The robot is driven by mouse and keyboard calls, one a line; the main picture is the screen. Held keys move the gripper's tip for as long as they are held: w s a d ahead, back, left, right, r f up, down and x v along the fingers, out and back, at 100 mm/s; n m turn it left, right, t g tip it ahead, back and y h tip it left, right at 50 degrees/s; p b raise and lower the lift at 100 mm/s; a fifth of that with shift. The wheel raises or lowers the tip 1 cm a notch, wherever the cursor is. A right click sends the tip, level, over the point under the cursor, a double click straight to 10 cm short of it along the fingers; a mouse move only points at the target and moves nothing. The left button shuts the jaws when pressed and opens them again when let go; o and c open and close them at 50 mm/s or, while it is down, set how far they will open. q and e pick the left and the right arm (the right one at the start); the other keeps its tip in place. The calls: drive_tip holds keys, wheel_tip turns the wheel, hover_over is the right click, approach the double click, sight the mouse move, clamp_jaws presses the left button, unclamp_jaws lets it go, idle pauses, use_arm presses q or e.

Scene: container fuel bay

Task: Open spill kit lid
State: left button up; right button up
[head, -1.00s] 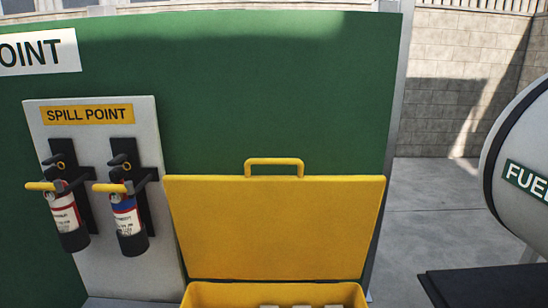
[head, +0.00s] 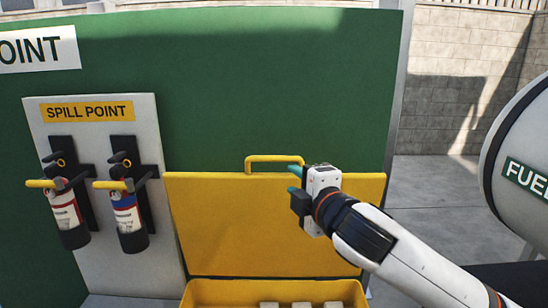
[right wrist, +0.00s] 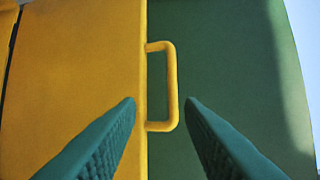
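The yellow spill kit lid (head: 235,225) stands open and upright behind the yellow box (head: 215,293), leaning near the green wall. Its yellow loop handle (head: 262,159) is on the lid's top edge. My left gripper is not in view.
Two fire extinguishers (head: 128,220) hang on a white spill point board (head: 100,150) at the left. Pale blocks (head: 302,305) show inside the box. A fuel tank (head: 525,165) stands at the right. Grey ground (head: 430,205) is open between wall and tank.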

sight(278, 161)
drive_tip(key=shift+n, duration=0.3)
drive_tip(key=p+x, duration=0.1)
drive_tip(key=x, duration=0.2)
drive_tip(key=r+p+x, duration=0.1)
drive_tip(key=x, duration=0.3)
drive_tip(key=r+p+x, duration=0.1)
drive_tip(key=x, duration=0.3)
drive_tip(key=shift+w, duration=0.15)
drive_tip(key=shift+w+a+f+p, duration=0.2)
drive_tip(key=shift+w+p, duration=0.1)
drive_tip(key=shift+w, duration=0.2)
drive_tip(key=shift+c, duration=0.5)
clamp_jaws()
drive_tip(key=shift+t, duration=0.3)
